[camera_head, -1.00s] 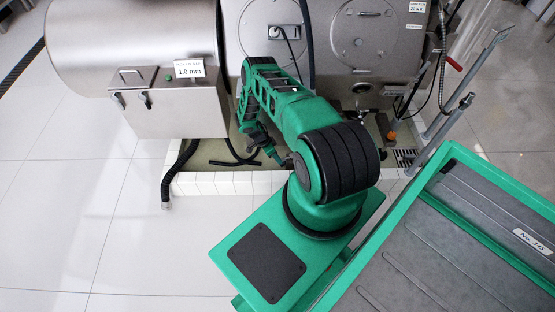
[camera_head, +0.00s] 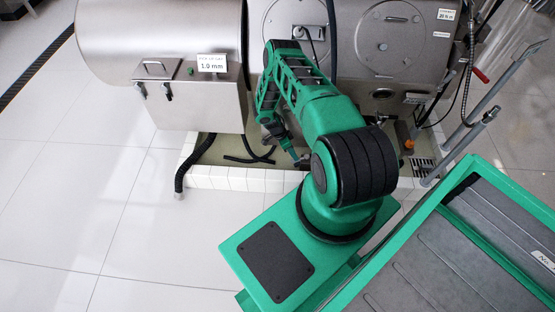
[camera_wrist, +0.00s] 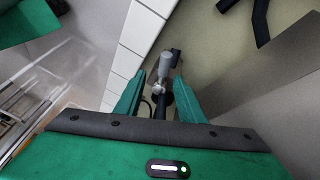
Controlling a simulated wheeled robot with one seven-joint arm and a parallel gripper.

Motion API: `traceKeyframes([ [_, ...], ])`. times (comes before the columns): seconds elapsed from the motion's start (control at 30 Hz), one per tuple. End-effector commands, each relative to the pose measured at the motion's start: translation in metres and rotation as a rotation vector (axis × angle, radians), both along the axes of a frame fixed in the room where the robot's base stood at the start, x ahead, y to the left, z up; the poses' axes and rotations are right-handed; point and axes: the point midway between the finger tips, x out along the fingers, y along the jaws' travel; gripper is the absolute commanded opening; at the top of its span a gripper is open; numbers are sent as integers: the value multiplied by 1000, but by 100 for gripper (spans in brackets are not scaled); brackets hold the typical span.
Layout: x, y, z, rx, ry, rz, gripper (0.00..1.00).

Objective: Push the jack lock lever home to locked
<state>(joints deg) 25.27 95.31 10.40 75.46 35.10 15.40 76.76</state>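In the wrist view, a small grey metal fitting with a dark stem (camera_wrist: 164,68) stands between and just beyond my fingertips; it seems to be the jack lock lever, but I cannot be sure. My gripper (camera_wrist: 160,92) has its two green fingers spread, with gaps showing beside the fitting. Whether either finger touches it I cannot tell. In the head view my gripper (camera_head: 300,160) is low over the basin's front edge, small and partly hidden by my arm. The lever cannot be made out there.
The steel separator (camera_head: 160,50) with its control box (camera_head: 195,100) stands behind the white-tiled curb (camera_head: 230,178). Grey posts (camera_head: 462,135) rise at right. Open tiled floor (camera_head: 90,200) lies at left.

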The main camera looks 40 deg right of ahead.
Motion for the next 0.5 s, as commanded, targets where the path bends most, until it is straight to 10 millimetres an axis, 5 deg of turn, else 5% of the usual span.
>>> traceKeyframes([
  [0.5,-6,95,53,5,2,5,36],
])
